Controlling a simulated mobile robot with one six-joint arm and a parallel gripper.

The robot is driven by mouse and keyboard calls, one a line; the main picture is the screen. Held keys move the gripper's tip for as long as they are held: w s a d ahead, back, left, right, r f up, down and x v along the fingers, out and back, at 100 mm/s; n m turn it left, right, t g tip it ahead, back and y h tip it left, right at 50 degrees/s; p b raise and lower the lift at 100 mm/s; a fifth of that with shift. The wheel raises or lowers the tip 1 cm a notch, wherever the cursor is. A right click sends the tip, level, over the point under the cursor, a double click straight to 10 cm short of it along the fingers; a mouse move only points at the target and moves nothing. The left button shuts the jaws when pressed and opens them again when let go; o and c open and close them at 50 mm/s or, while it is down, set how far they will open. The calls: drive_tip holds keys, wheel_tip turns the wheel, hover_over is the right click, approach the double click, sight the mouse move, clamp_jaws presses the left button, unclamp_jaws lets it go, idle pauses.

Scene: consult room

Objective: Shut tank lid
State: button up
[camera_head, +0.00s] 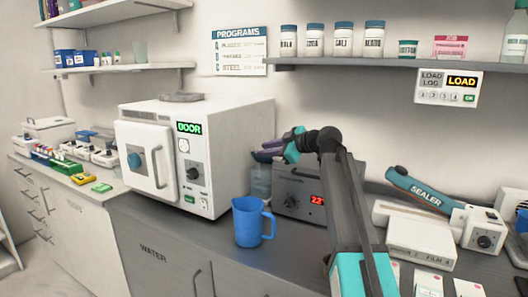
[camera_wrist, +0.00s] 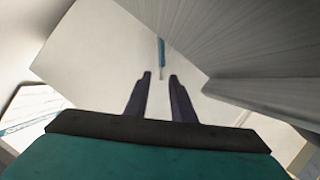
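A white autoclave (camera_head: 225,150) stands on the counter, its front door closed and a lit DOOR sign on its front. A flat grey lid-like piece (camera_head: 181,97) lies on its top and looks flat; I cannot tell whether it is the tank lid or fully seated. My gripper (camera_head: 262,153) is to the right of the autoclave, above a grey unit (camera_head: 301,192) with a red display, with its purple fingers pointing left. In the wrist view my gripper (camera_wrist: 160,76) has its two fingers apart with nothing between them. A pale surface lies beyond them.
A blue jug (camera_head: 252,222) stands at the counter's front edge. A clear bottle (camera_head: 260,180) stands between the autoclave and the grey unit. A sealer (camera_head: 425,192) is at the right. A shelf with jars (camera_head: 373,40) hangs above.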

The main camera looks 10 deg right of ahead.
drive_tip(key=v, duration=1.2)
